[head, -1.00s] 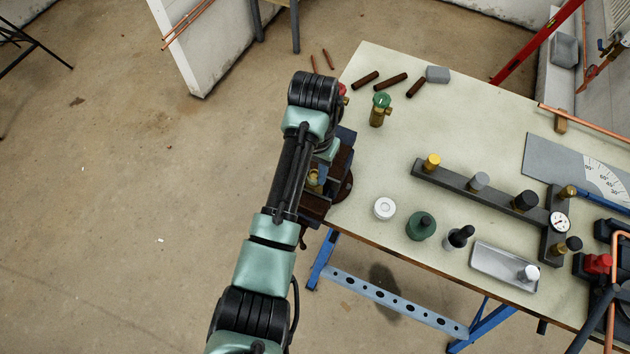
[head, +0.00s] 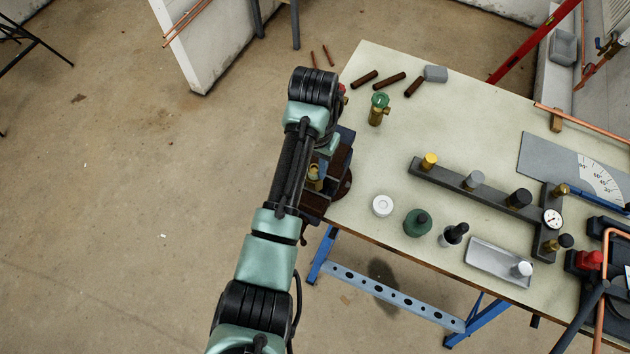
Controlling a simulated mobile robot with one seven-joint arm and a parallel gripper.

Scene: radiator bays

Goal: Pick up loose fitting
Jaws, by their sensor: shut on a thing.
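A brass fitting (head: 314,177) shows partly at the dark vise (head: 341,160) on the table's left edge, just right of my arm. I cannot tell whether it is clamped there. Another brass fitting with a green cap (head: 379,108) stands upright on the table top, to the right of my arm and apart from it. My arm reaches up the picture and folds over at the vise. Its links cover the left part of the vise. My gripper's fingers are hidden behind the arm, so their hold does not show.
Bare floor lies left of my arm.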

